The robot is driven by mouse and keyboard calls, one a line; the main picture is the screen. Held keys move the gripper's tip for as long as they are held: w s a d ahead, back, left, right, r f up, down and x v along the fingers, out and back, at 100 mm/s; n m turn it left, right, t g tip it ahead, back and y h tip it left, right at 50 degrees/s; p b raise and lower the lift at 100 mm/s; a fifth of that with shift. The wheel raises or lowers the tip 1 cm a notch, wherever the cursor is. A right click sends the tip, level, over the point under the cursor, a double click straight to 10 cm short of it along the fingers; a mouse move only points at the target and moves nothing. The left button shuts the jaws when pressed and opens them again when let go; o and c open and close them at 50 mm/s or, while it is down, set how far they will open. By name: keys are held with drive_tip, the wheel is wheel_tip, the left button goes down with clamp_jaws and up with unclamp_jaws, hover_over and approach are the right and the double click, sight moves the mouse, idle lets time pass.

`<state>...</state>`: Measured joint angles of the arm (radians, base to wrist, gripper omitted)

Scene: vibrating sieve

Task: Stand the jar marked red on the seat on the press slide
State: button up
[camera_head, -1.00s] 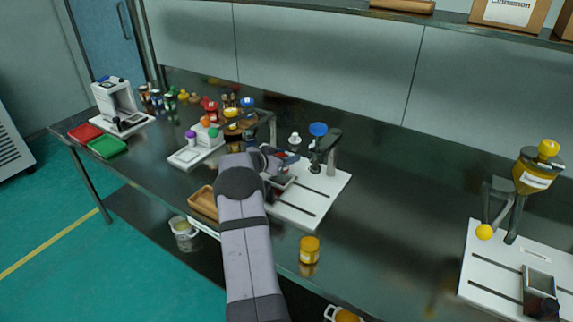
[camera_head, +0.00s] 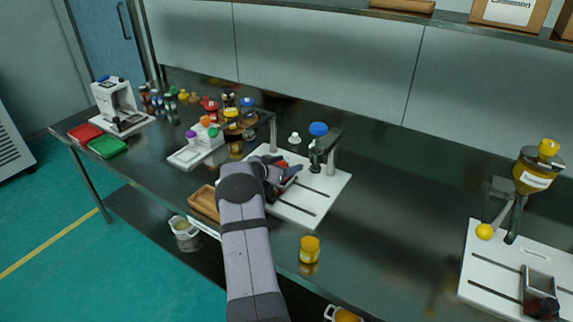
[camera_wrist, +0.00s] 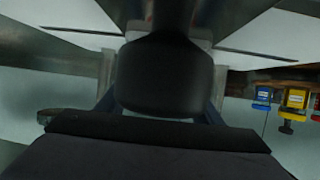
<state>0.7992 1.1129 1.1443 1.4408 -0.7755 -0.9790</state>
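My gripper (camera_head: 288,173) is low over the white base plate (camera_head: 305,210), at the front of the press (camera_head: 330,150). A small red patch (camera_head: 282,164) shows beside my gripper; it may belong to the jar marked red, but I cannot tell. The seat on the press slide is hidden by my gripper and wrist. In the wrist view, a dark rounded thing (camera_wrist: 163,75) fills the space between my fingers, very close to the camera. I cannot tell what it is or whether the fingers press on it.
A blue-topped part (camera_head: 318,129) stands on the press. A wooden tray (camera_head: 204,203) lies left of my arm, and a yellow jar (camera_head: 309,250) stands at the front edge. Another station (camera_head: 540,260) is at the right. The table between the stations is clear.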

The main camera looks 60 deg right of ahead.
drive_tip(key=shift+r, duration=0.1)
drive_tip(key=shift+a+r, duration=0.2)
drive_tip(key=shift+a, duration=0.15)
drive_tip(key=v, duration=1.1)
drive_tip(key=shift+w+a+r+b, duration=0.1)
drive_tip(key=shift+b, duration=0.25)
